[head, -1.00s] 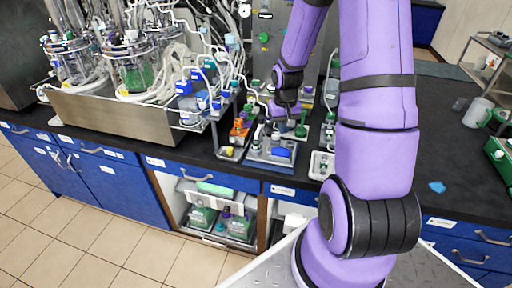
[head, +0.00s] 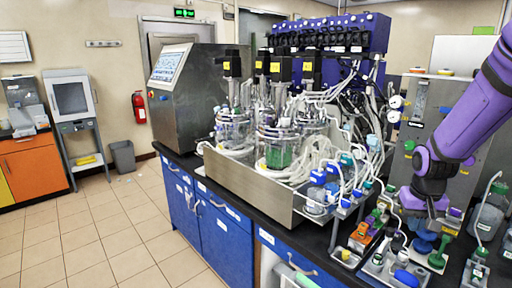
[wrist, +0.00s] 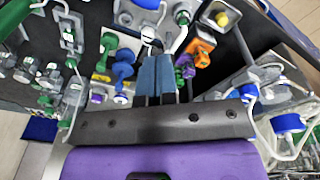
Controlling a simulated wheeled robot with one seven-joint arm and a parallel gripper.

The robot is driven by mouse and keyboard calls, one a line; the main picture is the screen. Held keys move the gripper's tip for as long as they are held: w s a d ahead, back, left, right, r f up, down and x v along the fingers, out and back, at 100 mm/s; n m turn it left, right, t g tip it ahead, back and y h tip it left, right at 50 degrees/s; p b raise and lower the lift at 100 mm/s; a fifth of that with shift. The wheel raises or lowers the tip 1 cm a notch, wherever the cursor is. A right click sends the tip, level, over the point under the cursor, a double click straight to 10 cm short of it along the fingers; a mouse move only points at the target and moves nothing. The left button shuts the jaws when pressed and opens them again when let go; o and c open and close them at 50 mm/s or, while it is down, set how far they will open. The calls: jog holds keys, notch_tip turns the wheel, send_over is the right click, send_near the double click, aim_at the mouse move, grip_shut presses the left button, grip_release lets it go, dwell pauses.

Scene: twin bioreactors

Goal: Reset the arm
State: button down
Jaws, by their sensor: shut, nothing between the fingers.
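My purple arm (head: 475,115) enters at the right edge of the head view and bends down over the bench. My gripper (wrist: 156,62) shows in the wrist view with its two blue-grey fingers together and empty. It hangs above trays of small fittings, with a blue fitting (wrist: 122,70) just left of the fingers and an orange clamp-like part (wrist: 198,50) to the right. In the head view the fingertips are not clear among the parts below the dark wrist.
A metal tray (head: 240,185) of glass vessels with tubing stands on the black bench left of my arm. A steel cabinet with a screen (head: 172,66) is behind it. Bottles (head: 490,210) stand to the right.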

jog(key=s+a+r+n+t, duration=0.1)
jog(key=s+a+r, duration=0.25)
jog(key=r, duration=0.35)
jog(key=s+a+r+n+t, duration=0.1)
jog(key=s+a+r, duration=0.2)
jog(key=a+r, duration=0.25)
jog(key=s+a+r+n+t+y, duration=0.1)
jog(key=s+a+r, duration=0.4)
jog(key=s, duration=0.6)
notch_tip(320, 180, up, 3)
jog(key=shift+s+f+t, duration=0.15)
jog(key=shift+s+t, duration=0.2)
jog(key=shift+t, duration=0.25)
dwell(0.5)
